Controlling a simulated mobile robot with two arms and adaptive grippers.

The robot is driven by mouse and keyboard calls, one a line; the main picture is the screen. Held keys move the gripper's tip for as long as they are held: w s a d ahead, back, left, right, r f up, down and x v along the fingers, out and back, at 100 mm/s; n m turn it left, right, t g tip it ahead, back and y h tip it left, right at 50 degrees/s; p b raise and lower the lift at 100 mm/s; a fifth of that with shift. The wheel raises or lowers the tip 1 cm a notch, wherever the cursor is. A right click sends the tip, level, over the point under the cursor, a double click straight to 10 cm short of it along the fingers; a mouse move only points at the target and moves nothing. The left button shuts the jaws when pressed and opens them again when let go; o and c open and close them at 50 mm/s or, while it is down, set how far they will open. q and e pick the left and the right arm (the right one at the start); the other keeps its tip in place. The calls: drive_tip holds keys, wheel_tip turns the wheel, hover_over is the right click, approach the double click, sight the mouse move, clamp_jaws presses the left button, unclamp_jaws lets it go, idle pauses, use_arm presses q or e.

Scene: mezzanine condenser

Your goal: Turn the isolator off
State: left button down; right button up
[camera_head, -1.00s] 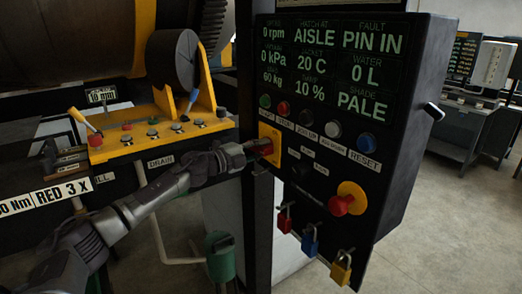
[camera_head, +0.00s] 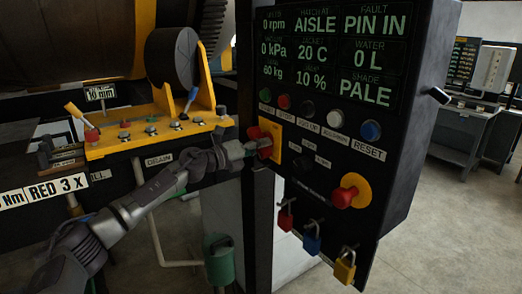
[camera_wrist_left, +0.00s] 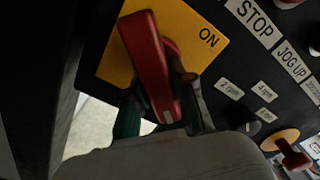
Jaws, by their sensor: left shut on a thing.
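The isolator is a yellow plate (camera_head: 276,137) with a red handle (camera_head: 266,151), low on the left side of the black control panel. In the left wrist view the red handle (camera_wrist_left: 149,62) stands at a slant across the yellow plate (camera_wrist_left: 188,30), its upper end left of the word ON. My left gripper (camera_head: 253,147) reaches it from the left and is shut on the handle. In the left wrist view its fingers (camera_wrist_left: 162,108) lie on either side of the handle's lower end. Any other marking on the plate is hidden. My right gripper is not in view.
Buttons run along the panel (camera_head: 408,120), with a red knob on a yellow disc (camera_head: 349,190) lower right. Red, blue and yellow padlocks (camera_head: 312,238) hang below. A yellow valve bench (camera_head: 155,137) stands left, above a green canister (camera_head: 219,262). Floor is open at right.

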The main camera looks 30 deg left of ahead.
use_arm(q)
drive_tip(key=shift+f+m, duration=0.25)
drive_tip(key=shift+m, duration=0.35)
drive_tip(key=c, duration=1)
unclamp_jaws()
drive_tip(key=shift+r, duration=0.15)
drive_tip(key=shift+o, duration=0.2)
drive_tip(key=shift+s+a, duration=0.1)
drive_tip(key=v, duration=1.1)
drive_tip(key=shift+s, duration=0.35)
drive_tip(key=shift+a, duration=0.15)
